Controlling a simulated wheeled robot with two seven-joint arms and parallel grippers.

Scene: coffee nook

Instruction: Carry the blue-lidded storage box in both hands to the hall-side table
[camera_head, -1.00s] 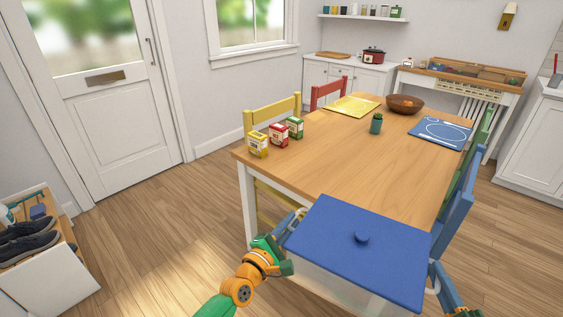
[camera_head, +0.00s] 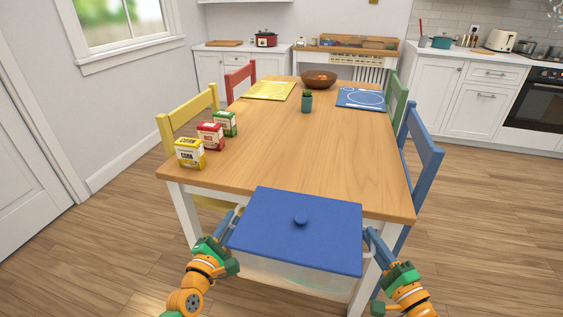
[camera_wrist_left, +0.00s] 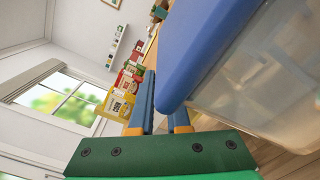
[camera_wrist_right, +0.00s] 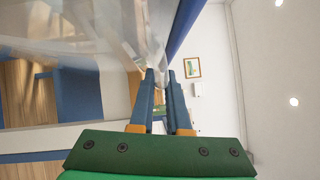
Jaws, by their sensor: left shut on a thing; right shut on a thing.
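My left gripper (camera_head: 235,222) is shut on the box's left side, near the handle. My right gripper (camera_head: 369,236) is shut on its right side, by the handle. The blue lid edge (camera_wrist_left: 195,50) and clear wall (camera_wrist_left: 250,85) fill the right of the left wrist view. The right wrist view shows the clear wall (camera_wrist_right: 90,35) beside the fingers (camera_wrist_right: 160,95).
On the table, yellow (camera_head: 189,153), red (camera_head: 211,137) and green (camera_head: 225,123) cartons stand at the left edge. A small plant (camera_head: 306,101), bowl (camera_head: 319,79) and two mats lie farther back. A blue chair (camera_head: 420,165) stands right, a yellow chair (camera_head: 185,115) left.

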